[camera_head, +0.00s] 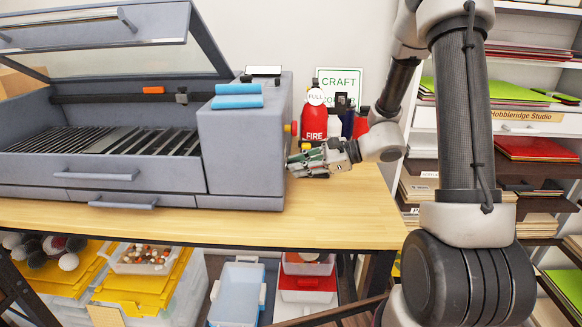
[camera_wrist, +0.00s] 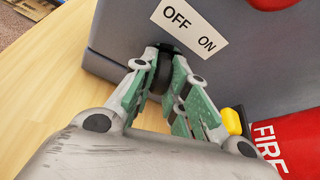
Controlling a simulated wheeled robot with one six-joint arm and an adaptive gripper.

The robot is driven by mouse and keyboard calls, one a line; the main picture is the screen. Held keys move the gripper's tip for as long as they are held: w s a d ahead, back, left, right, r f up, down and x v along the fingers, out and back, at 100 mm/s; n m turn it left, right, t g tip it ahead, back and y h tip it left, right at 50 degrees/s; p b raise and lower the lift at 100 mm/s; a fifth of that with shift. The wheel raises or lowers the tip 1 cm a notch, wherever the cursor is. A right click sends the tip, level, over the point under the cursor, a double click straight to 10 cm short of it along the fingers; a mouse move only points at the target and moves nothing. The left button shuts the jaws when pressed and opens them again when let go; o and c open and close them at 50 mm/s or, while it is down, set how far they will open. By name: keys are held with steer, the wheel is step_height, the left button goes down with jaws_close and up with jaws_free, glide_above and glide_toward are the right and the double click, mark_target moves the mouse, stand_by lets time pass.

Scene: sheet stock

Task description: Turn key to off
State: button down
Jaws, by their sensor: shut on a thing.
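The grey machine (camera_head: 240,150) stands on the wooden table, its side panel facing my gripper (camera_head: 293,165). In the wrist view a white label (camera_wrist: 188,28) on that panel reads OFF and ON. Just below the label, my gripper's fingertips (camera_wrist: 165,62) are at the panel, closed around a dark key (camera_wrist: 162,76). The fingers cover much of the key, and its exact turn angle is hard to tell. In the head view the key is hidden behind the fingers.
A red fire extinguisher (camera_head: 314,125) stands close behind my gripper, with a green-edged sign (camera_head: 351,84) behind it. A yellow knob (camera_wrist: 233,121) sticks out near my fingers. The machine's lid (camera_head: 95,28) is raised. The table's front right (camera_head: 350,215) is clear.

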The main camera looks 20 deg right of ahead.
steer(key=shift+n+t, duration=0.6)
steer(key=shift+n, duration=0.1)
steer(key=c, duration=1.3)
jaws_free()
steer(key=shift+c, duration=0.2)
steer(key=shift+o, duration=0.4)
steer(key=o, duration=0.5)
steer(key=s+d, duration=0.2)
steer(key=d, duration=0.3)
steer(key=shift+d, duration=0.35)
